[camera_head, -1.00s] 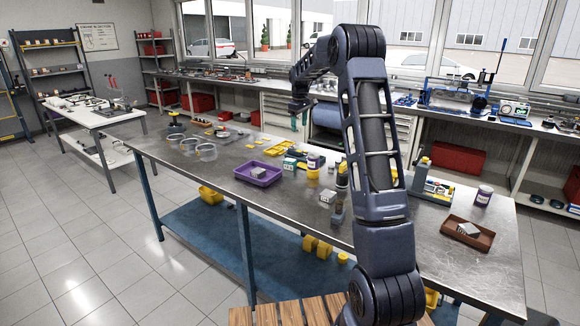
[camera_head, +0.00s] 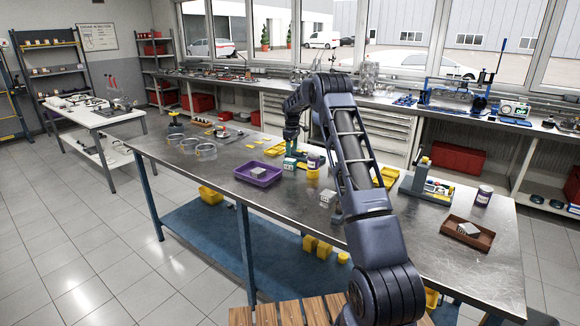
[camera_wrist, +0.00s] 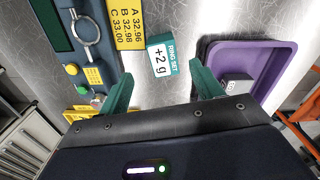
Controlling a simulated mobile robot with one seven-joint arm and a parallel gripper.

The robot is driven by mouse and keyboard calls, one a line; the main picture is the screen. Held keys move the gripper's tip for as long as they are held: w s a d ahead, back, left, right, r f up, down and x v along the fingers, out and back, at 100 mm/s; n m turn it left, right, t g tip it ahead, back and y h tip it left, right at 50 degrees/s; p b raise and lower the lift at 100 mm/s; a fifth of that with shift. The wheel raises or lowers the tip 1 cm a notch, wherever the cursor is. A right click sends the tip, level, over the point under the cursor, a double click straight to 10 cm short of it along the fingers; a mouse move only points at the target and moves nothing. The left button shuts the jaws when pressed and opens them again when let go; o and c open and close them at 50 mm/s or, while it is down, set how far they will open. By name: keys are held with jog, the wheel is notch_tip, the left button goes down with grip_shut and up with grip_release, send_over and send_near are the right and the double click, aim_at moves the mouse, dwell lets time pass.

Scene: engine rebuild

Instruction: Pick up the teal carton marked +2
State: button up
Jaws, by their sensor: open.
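The teal carton (camera_wrist: 159,60) has a white label reading "+2 g" and a "RING SET" side. It lies ahead of my gripper (camera_wrist: 161,72) in the wrist view, roughly between the two teal fingers. The fingers are apart and nothing is held. In the head view the carton (camera_head: 289,164) stands on the metal workbench (camera_head: 225,163), right of the purple tray, and my gripper (camera_head: 292,146) is just above and behind it. The height gap between fingers and carton is hard to tell.
The purple tray (camera_wrist: 212,72) with a small grey block sits close to the right finger. A blue gauge device (camera_wrist: 85,45) and a yellow number card (camera_wrist: 126,22) are on the left.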

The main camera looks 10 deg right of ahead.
aim_at(291, 160)
jog(key=shift+s+a+f, duration=0.1)
jog(key=shift+a+f, duration=0.05)
jog(key=shift+f, duration=1.8)
jog(key=shift+a+f, duration=0.1)
jog(key=shift+f, duration=1.85)
jog(key=c, duration=1.1)
jog(key=shift+o, duration=0.2)
jog(key=shift+r, duration=0.1)
